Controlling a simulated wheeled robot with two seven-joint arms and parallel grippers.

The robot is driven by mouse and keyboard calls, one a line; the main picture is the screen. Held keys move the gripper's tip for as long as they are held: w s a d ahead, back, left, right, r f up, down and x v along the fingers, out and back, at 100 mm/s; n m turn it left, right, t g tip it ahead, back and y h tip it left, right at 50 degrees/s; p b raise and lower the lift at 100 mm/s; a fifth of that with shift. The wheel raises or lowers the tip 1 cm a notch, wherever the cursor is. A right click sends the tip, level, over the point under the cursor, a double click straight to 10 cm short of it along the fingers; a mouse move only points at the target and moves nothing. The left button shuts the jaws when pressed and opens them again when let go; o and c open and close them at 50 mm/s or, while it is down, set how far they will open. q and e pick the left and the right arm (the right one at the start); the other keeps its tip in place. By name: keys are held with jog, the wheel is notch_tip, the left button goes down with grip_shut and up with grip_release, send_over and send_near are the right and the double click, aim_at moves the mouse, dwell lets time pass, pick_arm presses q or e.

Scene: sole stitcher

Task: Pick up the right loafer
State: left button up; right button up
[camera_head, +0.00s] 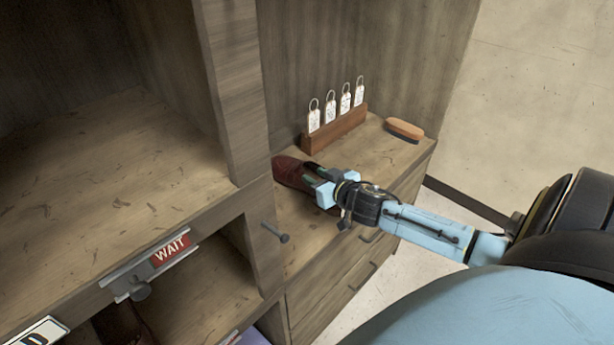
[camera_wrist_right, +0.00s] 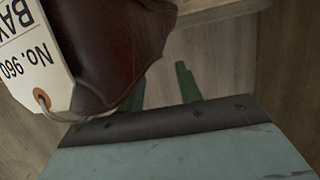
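A dark red-brown loafer (camera_head: 290,172) sits on the counter beside the upright divider. In the right wrist view the loafer (camera_wrist_right: 115,45) fills the upper left, with a white paper tag (camera_wrist_right: 30,60) reading "No. 960 BAY". My right gripper (camera_head: 316,177) reaches in from the right, its green fingers at the shoe's near end. In the right wrist view its fingers (camera_wrist_right: 165,82) stand apart, with bare wood visible between them. The loafer's edge partly hides the left finger, so contact is unclear. My left gripper is not in view.
A wooden rack with several white tags (camera_head: 336,132) stands behind the loafer, and a brush (camera_head: 404,130) lies at the counter's back right. A peg (camera_head: 275,233) sticks out of the divider. A "WAIT" sign (camera_head: 171,249) fronts the left shelf. Drawers (camera_head: 340,280) lie below.

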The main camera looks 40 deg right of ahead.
aim_at(307, 174)
jog(key=b+x, duration=0.1)
jog(key=x, duration=0.3)
jog(key=shift+w+f, duration=0.1)
jog(key=shift+w, duration=0.4)
grip_shut()
jog(key=shift+f, duration=0.1)
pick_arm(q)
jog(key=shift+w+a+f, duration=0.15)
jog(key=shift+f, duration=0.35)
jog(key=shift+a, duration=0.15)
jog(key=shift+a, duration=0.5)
pick_arm(e)
jog(key=shift+f, duration=0.1)
